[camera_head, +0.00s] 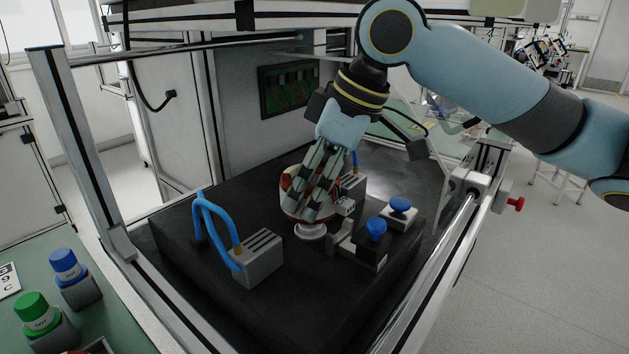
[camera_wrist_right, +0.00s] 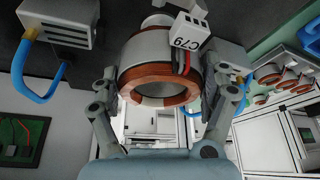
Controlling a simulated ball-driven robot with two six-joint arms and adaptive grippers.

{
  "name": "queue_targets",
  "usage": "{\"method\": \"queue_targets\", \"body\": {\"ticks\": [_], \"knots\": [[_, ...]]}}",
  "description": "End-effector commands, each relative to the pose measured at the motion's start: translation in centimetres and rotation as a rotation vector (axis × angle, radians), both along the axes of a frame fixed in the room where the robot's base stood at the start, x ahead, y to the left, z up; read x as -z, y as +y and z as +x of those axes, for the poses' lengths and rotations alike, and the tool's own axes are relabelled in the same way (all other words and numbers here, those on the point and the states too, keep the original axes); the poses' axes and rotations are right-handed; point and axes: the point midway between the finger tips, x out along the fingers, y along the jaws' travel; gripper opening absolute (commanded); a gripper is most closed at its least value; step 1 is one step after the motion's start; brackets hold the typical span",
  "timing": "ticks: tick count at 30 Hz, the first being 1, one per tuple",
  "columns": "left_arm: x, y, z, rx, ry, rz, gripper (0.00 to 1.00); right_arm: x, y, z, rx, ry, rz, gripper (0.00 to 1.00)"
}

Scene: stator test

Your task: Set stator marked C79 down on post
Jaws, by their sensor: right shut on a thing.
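The stator (camera_head: 290,188) is a white ring with copper-brown windings, held in my right gripper (camera_head: 316,206). In the right wrist view the stator (camera_wrist_right: 130,68) sits between the two fingers, and its white connector tag (camera_wrist_right: 188,38) reads C79. The right gripper is shut on it, one finger on each side. The white round post (camera_head: 311,231) shows just below the stator on the black fixture plate. The fingers and stator hide the post's upper part, so I cannot tell whether the stator touches it. My left gripper is out of view.
On the black plate (camera_head: 190,245), a grey block (camera_head: 259,262) with a blue hose stands left of the post. Two blue-knobbed blocks (camera_head: 376,228) (camera_head: 401,206) stand to the right. Aluminium frame bars (camera_head: 75,150) enclose the plate. Green and blue buttons (camera_head: 37,312) are at lower left.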

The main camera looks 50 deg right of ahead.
Motion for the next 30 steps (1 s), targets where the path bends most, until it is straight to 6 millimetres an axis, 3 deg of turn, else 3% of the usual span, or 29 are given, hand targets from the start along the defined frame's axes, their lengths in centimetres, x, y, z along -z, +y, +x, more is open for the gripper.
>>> {"method": "queue_targets", "body": {"ticks": [30], "knots": [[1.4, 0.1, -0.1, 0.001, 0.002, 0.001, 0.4, 2.4, 0.1, 0.0, -0.001, -0.003, 0.0, 0.22]]}}
